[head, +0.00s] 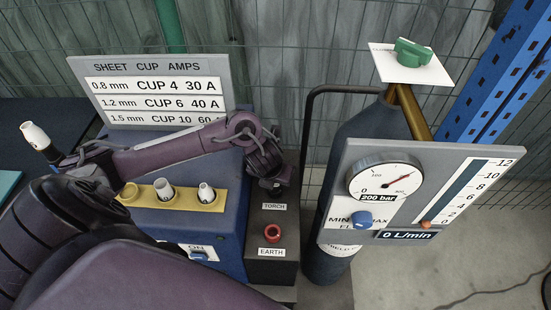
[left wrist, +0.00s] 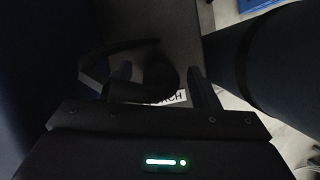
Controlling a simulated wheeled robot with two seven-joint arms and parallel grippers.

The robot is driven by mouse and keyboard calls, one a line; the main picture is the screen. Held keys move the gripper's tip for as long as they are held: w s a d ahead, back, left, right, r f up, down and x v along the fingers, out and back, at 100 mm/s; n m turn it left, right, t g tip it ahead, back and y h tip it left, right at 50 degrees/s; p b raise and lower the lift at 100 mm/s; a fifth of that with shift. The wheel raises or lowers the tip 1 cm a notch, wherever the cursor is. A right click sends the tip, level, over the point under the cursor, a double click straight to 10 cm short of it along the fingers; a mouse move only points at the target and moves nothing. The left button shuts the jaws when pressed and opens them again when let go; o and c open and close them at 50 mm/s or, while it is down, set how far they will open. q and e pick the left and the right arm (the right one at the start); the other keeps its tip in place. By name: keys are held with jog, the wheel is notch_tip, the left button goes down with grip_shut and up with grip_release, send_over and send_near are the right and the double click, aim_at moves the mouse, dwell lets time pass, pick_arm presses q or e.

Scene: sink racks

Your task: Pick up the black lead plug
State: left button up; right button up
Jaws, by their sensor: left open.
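The black lead plug (left wrist: 160,78) shows in the left wrist view as a dark round shape with a curved lead, beside the part-covered TORCH label. My left gripper (left wrist: 160,92) is open, with one finger on each side of the plug. In the head view my left gripper (head: 268,178) points down over the TORCH end of the dark socket box (head: 272,222) and hides most of the plug. Whether the fingers touch the plug cannot be told. My right gripper is not in view.
A red EARTH socket (head: 272,233) is on the box's near part. A blue welder (head: 228,265) with a yellow cup rack (head: 148,192) stands left. A gas cylinder (head: 345,150) with a gauge panel (head: 440,170) stands close right. A torch with a white cup (head: 36,136) is at far left.

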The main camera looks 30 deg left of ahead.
pick_arm(q)
jog(key=shift+x, duration=1.1)
jog(key=c, duration=1.1)
jog(key=shift+r, duration=0.15)
